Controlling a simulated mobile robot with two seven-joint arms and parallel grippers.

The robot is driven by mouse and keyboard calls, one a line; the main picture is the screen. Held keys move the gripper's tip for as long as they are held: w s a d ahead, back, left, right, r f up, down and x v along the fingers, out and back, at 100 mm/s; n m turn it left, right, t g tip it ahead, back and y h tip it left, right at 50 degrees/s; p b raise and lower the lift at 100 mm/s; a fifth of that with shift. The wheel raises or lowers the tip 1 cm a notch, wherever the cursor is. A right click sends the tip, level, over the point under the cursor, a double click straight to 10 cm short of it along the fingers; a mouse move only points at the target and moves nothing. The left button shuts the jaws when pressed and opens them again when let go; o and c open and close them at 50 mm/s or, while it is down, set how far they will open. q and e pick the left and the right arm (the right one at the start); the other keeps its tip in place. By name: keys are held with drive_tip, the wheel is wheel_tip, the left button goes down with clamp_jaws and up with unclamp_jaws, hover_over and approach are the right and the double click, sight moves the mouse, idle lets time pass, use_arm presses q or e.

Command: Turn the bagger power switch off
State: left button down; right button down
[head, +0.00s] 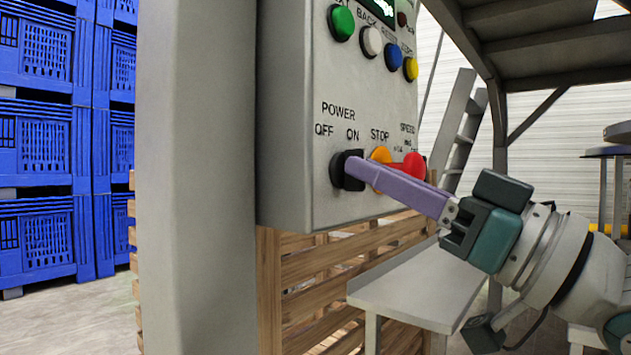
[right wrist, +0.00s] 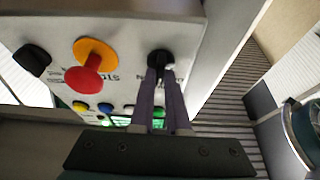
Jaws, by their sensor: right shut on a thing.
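The bagger's grey control box (head: 290,130) hangs on a grey post in the head view. Its black power switch (head: 338,170) sits at the lower left under the labels POWER, OFF and ON. My right gripper (head: 358,172) reaches in from the right with its purple fingers at the switch. In the right wrist view the black switch (right wrist: 159,58) shows at the tips of the two fingers (right wrist: 162,78), which are shut on it. The fingers hide part of the knob, so its exact setting is hard to read. My left gripper is not in view.
A red stop button (head: 413,166) on an orange-yellow base is close right of the switch. Green, white, blue and yellow buttons (head: 370,41) line the box above. A grey bench (head: 420,290) and wooden slats (head: 300,290) lie below. Blue crates (head: 40,150) stack at left.

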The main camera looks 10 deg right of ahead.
drive_tip(key=shift+w+d+r+n+g+y+p, duration=0.2)
drive_tip(key=shift+n+g+y, duration=0.6)
drive_tip(key=shift+n, duration=1.35)
drive_tip(key=shift+s+a+f+n+g+y+p, duration=0.2)
drive_tip(key=shift+n+g+y, duration=0.25)
drive_tip(key=shift+n+g, duration=1.15)
drive_tip(key=shift+w+d+r+n+g+y+p, duration=0.25)
drive_tip(key=shift+n+y, duration=0.4)
drive_tip(key=shift+n, duration=2.1)
drive_tip(key=shift+s+a+f+g, duration=0.1)
drive_tip(key=shift+s+f+g, duration=0.05)
drive_tip(key=shift+f+g, duration=0.1)
drive_tip(key=c, duration=0.9)
unclamp_jaws()
drive_tip(key=shift+r, duration=0.1)
drive_tip(key=v, duration=1)
